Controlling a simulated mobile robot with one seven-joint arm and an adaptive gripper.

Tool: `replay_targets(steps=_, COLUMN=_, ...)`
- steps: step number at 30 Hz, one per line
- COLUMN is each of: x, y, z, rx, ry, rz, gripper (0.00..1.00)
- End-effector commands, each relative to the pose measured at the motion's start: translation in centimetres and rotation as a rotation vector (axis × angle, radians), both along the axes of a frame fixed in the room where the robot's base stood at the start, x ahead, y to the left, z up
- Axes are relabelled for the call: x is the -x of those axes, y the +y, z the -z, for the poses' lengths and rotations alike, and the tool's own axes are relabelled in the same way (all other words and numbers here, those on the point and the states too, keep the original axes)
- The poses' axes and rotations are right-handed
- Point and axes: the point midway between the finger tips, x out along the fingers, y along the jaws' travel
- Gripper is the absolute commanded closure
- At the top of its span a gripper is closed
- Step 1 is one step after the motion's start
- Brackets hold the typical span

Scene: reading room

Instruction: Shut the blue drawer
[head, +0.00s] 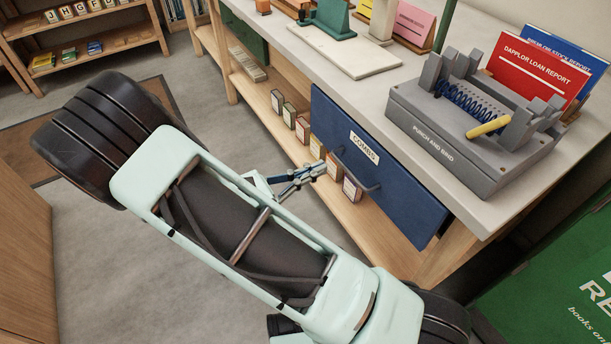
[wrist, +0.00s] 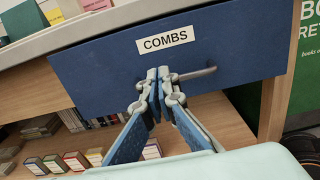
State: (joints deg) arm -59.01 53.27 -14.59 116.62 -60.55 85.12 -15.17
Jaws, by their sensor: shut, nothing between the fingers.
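The blue drawer (head: 400,190) has a white label reading COMBS and a grey bar handle (head: 368,184). It sits under the pale counter top, and its front lies close along the counter's edge; how far it stands out is hard to tell. In the wrist view the drawer front (wrist: 100,75) spans the upper middle, with the handle (wrist: 200,75) right of my fingers. My gripper (head: 320,169) is shut and empty, its fingertips (wrist: 158,72) just below the label, in front of the drawer's face. Whether the tips touch it I cannot tell.
The counter (head: 350,65) holds a grey punch-and-bind machine (head: 470,135) and a red report folder (head: 535,70). Below the drawer, small boxes (head: 302,128) line an open wooden shelf (wrist: 215,115). A green book-return panel (head: 560,270) stands right. Carpet left of the counter is clear.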

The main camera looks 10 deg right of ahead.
Motion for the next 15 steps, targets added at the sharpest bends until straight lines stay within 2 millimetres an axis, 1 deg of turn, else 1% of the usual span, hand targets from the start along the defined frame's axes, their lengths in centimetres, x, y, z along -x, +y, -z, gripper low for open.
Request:
replay_targets(steps=1, x=-0.4, y=-1.2, z=0.3, rx=0.0, ry=-0.001, rz=0.003, gripper=1.0)
replay_targets(steps=3, x=-1.0, y=-2.6, z=0.3, rx=0.0, ry=0.001, rz=0.003, gripper=1.0)
replay_targets(steps=9, x=-2.4, y=-6.0, z=0.3, rx=0.0, ry=-0.001, rz=0.003, gripper=1.0)
replay_targets(steps=15, x=-3.2, y=-7.7, z=0.1, rx=-0.001, ry=-0.001, rz=0.0, gripper=1.0)
